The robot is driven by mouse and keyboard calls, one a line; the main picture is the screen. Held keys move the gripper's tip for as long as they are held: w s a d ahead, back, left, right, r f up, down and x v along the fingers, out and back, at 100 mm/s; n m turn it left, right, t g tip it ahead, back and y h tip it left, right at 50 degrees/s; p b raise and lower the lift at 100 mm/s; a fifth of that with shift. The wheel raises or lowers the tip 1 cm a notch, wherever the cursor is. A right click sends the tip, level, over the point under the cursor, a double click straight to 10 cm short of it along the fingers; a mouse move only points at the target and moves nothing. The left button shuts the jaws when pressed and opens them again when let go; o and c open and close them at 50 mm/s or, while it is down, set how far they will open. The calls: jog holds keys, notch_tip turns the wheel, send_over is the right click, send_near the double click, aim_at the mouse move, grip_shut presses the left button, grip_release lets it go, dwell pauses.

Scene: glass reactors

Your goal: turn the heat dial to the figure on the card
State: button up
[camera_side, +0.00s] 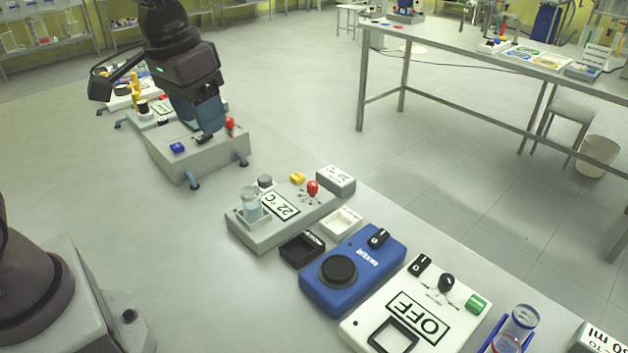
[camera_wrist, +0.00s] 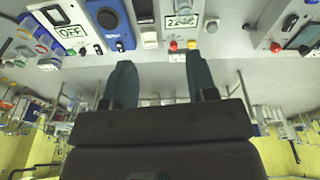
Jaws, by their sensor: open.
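A grey heater unit (camera_side: 270,222) with a display reading 22 °C (camera_side: 281,205) stands in the middle of the side view. A red knob (camera_side: 313,188) with tick marks around it, apparently the heat dial, is at its far end; its pointer direction is too small to tell. A grey block with a white lettered face (camera_side: 337,178), apparently the card, stands beside it; its figure is unreadable. My gripper (camera_side: 206,136) is open and empty, left of and beyond the heater unit, over another grey box. The wrist view shows my gripper's parted fingers (camera_wrist: 160,64) and the red knob (camera_wrist: 173,45) beyond them.
The grey box (camera_side: 180,157) under my gripper carries a blue and a red knob. A glass beaker (camera_side: 251,204) stands on the heater unit. Black (camera_side: 301,248) and white (camera_side: 342,221) trays, a blue stirrer (camera_side: 350,285) and a white OFF unit (camera_side: 415,312) are to its right.

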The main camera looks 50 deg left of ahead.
jog(key=w+a+f+n+g, duration=0.15)
jog(key=w+f, duration=0.35)
jog(key=w, duration=0.5)
jog(key=n, duration=0.6)
send_near(312, 183)
jog(key=shift+g, duration=0.25)
jog(key=f, duration=0.9)
jog(key=shift+w+d+f, duration=0.2)
jog(key=c, duration=0.9)
